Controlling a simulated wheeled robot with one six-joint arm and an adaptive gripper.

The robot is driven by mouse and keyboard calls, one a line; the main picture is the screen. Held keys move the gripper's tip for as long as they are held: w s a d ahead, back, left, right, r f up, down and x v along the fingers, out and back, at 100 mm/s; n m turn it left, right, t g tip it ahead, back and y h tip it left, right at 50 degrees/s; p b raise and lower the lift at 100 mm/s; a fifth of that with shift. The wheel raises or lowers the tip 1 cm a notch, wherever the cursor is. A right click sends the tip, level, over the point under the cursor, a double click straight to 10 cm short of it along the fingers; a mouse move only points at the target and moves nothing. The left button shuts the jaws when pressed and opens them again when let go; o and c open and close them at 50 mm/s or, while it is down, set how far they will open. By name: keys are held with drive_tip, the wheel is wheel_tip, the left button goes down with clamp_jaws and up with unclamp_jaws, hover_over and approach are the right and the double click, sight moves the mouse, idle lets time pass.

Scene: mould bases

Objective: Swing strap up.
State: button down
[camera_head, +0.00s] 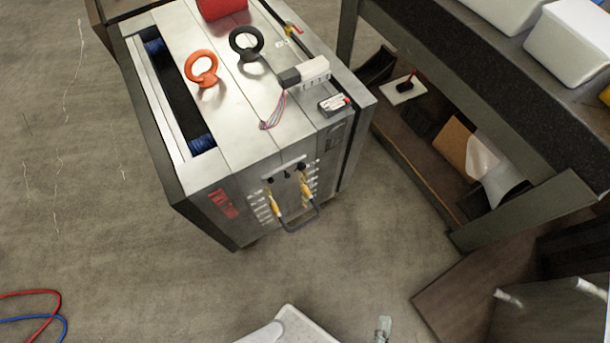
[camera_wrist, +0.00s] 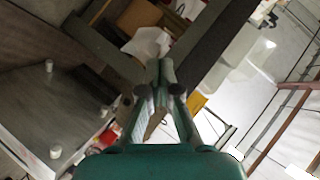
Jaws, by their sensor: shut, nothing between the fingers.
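The steel mould base (camera_head: 236,125) stands on the floor in the head view, left of the workbench. Its front face carries hose fittings and a dark loop with yellow ends (camera_head: 297,218). A dark bar-like part (camera_head: 334,134) sits near the right end of that face, and a red marking is at its left. I cannot tell for certain which part is the strap. My gripper (camera_wrist: 161,70) shows in the wrist view with its fingers together and nothing between them. No part of the mould is clearly recognisable in the wrist view.
An orange lifting ring (camera_head: 202,68) and a black one (camera_head: 246,43) stand up from the mould's top. A workbench (camera_head: 490,90) with white bins and a low shelf stands close on its right. Red and blue hoses (camera_head: 50,318) lie at lower left. The left floor is mostly clear.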

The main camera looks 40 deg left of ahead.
sight(286, 173)
drive_tip(key=w+a+f+m+g+y, duration=0.2)
drive_tip(key=w+a+f+m+y, duration=0.1)
drive_tip(key=w+a+f+m, duration=0.3)
drive_tip(key=w+a+m+g+y, duration=0.2)
drive_tip(key=w+a+m+y, duration=0.1)
drive_tip(key=a, duration=1)
drive_tip(key=w+a+f+m+g+y, duration=0.1)
drive_tip(key=w+a+m+g+y, duration=0.2)
drive_tip(key=w+a, duration=0.4)
drive_tip(key=a+m+y, duration=0.1)
drive_tip(key=a, duration=0.6)
drive_tip(key=shift+w+m, duration=0.3)
drive_tip(key=shift+m, duration=0.1)
drive_tip(key=shift+f, duration=0.15)
drive_tip(key=w+a, duration=0.3)
drive_tip(key=a, duration=0.5)
drive_tip(key=shift+w+a+r, duration=0.25)
drive_tip(key=shift+w+r, duration=0.05)
drive_tip(key=shift+r, duration=0.05)
